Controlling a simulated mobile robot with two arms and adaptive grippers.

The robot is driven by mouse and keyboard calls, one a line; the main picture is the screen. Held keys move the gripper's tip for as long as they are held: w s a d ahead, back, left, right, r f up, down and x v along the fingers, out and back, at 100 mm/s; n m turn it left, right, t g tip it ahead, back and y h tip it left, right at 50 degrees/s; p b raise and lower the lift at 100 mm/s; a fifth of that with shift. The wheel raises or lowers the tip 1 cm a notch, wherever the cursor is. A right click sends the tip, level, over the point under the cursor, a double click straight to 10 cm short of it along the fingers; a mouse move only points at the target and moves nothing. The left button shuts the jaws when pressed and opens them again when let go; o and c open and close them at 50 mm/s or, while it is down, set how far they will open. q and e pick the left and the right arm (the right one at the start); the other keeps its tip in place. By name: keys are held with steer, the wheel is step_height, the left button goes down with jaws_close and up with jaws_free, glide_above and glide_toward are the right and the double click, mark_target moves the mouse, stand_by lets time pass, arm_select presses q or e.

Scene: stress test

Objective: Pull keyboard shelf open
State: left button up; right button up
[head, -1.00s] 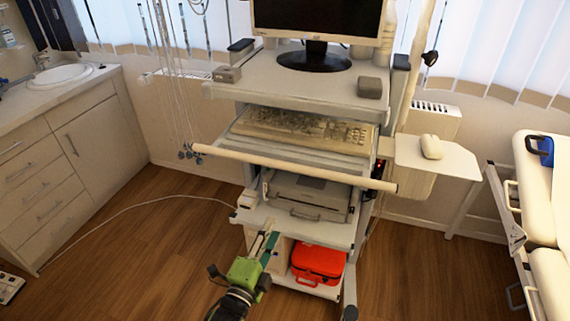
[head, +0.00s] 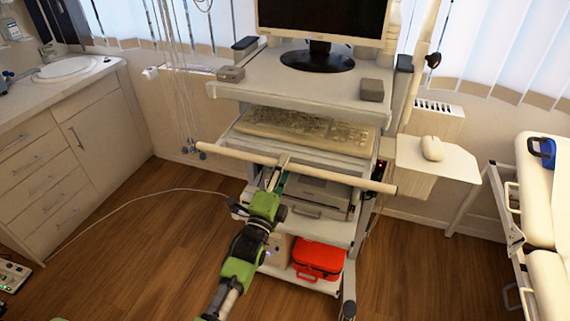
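The keyboard shelf (head: 246,146) sits under the cart's top surface and carries a beige keyboard (head: 305,128). A long pale handle bar (head: 345,182) runs across its front. My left gripper (head: 281,172) reaches up from below to the bar, left of its middle. A pale finger overlaps the bar in the picture, and a teal part shows just under it. I cannot tell whether the fingers touch or close around the bar, as the gripper is small and partly hides itself. My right gripper is not in view.
A monitor (head: 322,18) stands on the cart top. A mouse (head: 432,148) lies on a side tray at the right. Below are a printer-like device (head: 318,194) and a red case (head: 318,259). A cabinet with a sink stands left and a bed right. The floor in front is mostly clear.

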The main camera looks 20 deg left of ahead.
arm_select(q)
steer(key=shift+w+r, duration=0.1)
steer(key=shift+w, duration=0.45)
jaws_close()
steer(key=shift+s, duration=0.15)
